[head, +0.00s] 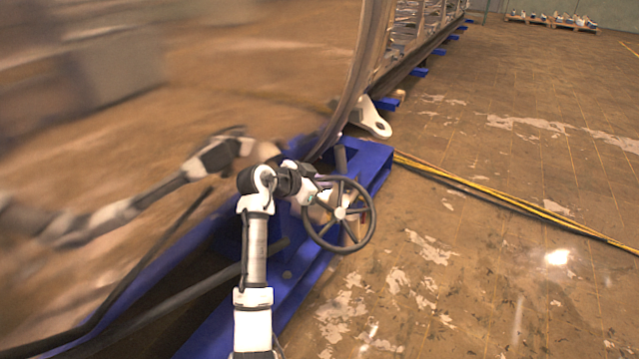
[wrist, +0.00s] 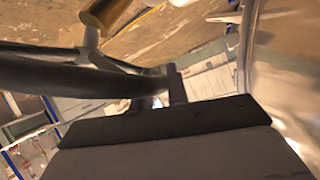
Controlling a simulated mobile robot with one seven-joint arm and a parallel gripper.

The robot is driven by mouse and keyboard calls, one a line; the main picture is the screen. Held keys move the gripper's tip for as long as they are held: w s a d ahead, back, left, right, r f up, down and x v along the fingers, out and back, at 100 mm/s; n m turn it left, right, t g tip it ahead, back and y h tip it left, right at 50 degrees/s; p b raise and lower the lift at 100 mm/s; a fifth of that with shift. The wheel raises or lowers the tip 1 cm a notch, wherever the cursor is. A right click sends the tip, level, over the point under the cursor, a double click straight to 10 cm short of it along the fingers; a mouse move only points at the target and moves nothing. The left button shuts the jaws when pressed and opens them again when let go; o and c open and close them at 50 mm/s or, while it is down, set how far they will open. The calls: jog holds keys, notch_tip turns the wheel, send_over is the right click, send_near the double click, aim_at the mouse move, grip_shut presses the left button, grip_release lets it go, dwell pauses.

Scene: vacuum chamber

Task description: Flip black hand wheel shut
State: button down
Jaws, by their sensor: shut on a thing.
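The black hand wheel (head: 340,212) has a round rim, several spokes and a pale hub. It stands upright in front of the blue frame, in the middle of the head view. In the wrist view its dark rim (wrist: 85,77) runs in from the left to the fingers. My gripper (head: 312,187) is at the upper left of the rim in the head view. In the wrist view my gripper (wrist: 174,86) is shut on the rim, its fingers partly hidden behind the dark gripper body. The wheel's shaft is mostly hidden.
The blue frame (head: 362,160) lies beneath the large shiny chamber wall (head: 270,60), which blurrily mirrors my arm at left. A white bracket (head: 372,119) sits behind the wheel. Yellow and black cables (head: 500,201) cross the floor at right. The worn floor (head: 480,280) there is otherwise open.

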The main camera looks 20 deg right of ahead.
jog(key=c, duration=1.4)
grip_release()
